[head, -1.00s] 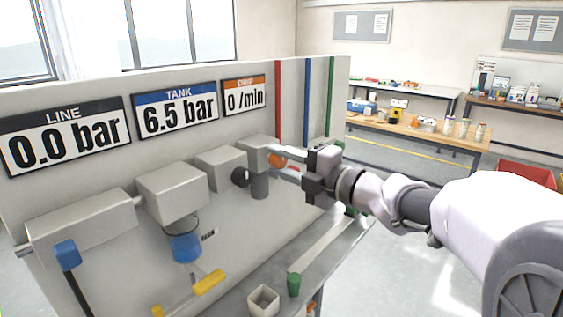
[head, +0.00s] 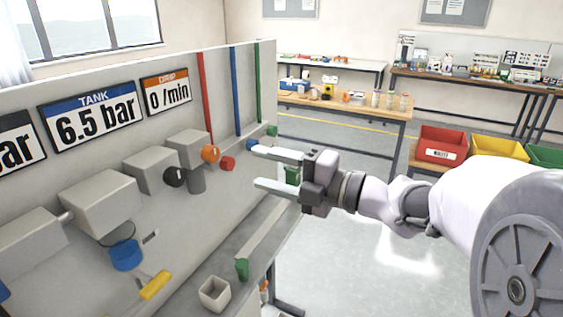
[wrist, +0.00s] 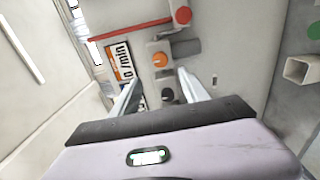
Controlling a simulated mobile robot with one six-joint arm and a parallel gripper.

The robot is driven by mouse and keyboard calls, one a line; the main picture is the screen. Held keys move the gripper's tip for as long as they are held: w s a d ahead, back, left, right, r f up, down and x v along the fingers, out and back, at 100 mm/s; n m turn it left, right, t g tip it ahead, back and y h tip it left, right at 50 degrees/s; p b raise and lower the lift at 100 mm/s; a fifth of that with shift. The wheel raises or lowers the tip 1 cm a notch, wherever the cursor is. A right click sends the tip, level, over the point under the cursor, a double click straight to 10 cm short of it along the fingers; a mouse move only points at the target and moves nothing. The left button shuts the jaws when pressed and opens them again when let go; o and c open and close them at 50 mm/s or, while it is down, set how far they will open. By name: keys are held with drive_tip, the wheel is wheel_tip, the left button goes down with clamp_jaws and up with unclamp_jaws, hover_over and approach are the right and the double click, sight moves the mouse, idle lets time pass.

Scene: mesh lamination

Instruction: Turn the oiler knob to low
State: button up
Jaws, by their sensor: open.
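The orange oiler knob (head: 210,153) sits on the end of a grey block (head: 188,147) on the panel, under the drip sign (head: 166,92) reading 0 /min. My gripper (head: 254,167) is open and empty, its two fingers apart and pointing at the panel, to the right of the knob and clear of it in the head view. In the wrist view the orange knob (wrist: 160,60) shows ahead, between and beyond the fingertips. Its pointer setting is too small to read.
A red knob (head: 228,163) is close beside the orange one, and a black round knob (head: 175,177) is to its left. Red, blue and green pipes run up the panel.

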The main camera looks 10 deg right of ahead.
drive_tip(key=v, duration=0.4)
drive_tip(key=shift+s+d+p, duration=0.25)
drive_tip(key=shift+p, duration=0.1)
drive_tip(key=shift+w, duration=0.1)
